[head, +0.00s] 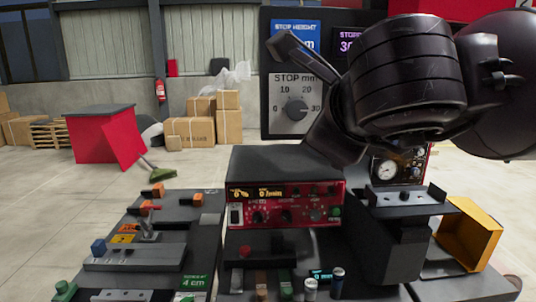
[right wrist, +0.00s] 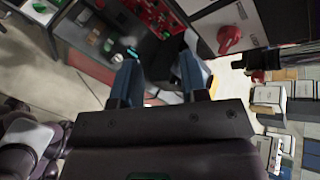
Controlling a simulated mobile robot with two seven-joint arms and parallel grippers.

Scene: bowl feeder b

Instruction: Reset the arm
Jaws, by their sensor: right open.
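My right arm (head: 405,75) comes in from the right of the head view, its thick black links covering the upper right. In the right wrist view my right gripper (right wrist: 159,62) is open, its two bluish fingers apart with nothing seen held between them. Its fingers point toward a dark control panel with a small cyan light. I cannot clearly make out the fingertips in the head view. My left gripper is not in view.
A red control unit (head: 285,207) stands mid-bench, with a knob panel (head: 296,104) behind it. A grey fixture (head: 130,258) with a blue block lies left. A yellow bin (head: 472,234) stands right. Cardboard boxes (head: 190,132) and a red stand (head: 98,137) are on the floor behind.

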